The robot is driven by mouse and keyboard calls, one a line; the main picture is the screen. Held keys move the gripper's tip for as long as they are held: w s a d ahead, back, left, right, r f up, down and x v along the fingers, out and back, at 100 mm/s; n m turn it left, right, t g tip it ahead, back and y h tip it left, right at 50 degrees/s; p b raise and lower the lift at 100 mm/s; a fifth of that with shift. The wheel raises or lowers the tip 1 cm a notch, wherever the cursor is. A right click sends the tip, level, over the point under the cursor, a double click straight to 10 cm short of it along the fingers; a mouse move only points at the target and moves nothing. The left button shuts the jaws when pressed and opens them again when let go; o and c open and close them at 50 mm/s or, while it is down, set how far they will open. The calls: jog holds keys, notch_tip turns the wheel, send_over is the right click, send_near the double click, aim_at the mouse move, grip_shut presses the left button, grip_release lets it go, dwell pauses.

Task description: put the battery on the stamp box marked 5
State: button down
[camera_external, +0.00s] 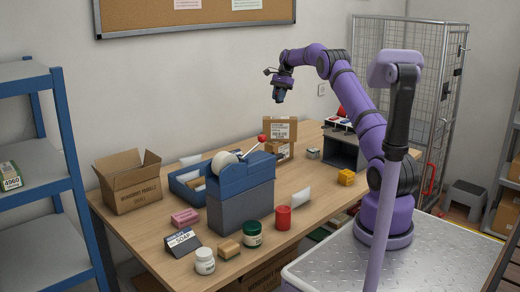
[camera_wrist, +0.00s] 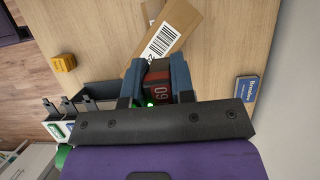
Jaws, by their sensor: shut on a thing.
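My gripper (camera_external: 279,98) is raised above the back part of the table. In the wrist view my gripper (camera_wrist: 157,85) is shut on a dark block with a red band and light digits, which looks like the battery (camera_wrist: 158,77). A dark holder with several stamp-like items on top (camera_external: 338,124) stands at the right back of the table, near my arm's base. It appears to show at the lower left of the wrist view (camera_wrist: 72,115), partly cut off by my gripper body. I cannot read a 5 on any box.
Cardboard parcels (camera_external: 279,128) stand below my gripper. A blue tape dispenser (camera_external: 240,185), red candle-like cylinder (camera_external: 283,218), yellow block (camera_external: 346,177) and small box (camera_external: 313,154) stand on the table (camera_external: 322,188). An open carton (camera_external: 130,190) is at left.

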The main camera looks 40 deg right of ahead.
jog(key=s+d, duration=0.5)
jog(key=d, duration=0.3)
jog(key=s+d, duration=0.5)
jog(key=d, duration=0.2)
send_over(310, 151)
jog(key=d, duration=0.2)
notch_tip(310, 151, down, 14)
jog(key=f, duration=1)
jog(key=shift+a+f, duration=0.2)
jog(key=shift+f, duration=0.1)
jog(key=c, duration=1)
grip_release()
jog(key=shift+o, duration=0.2)
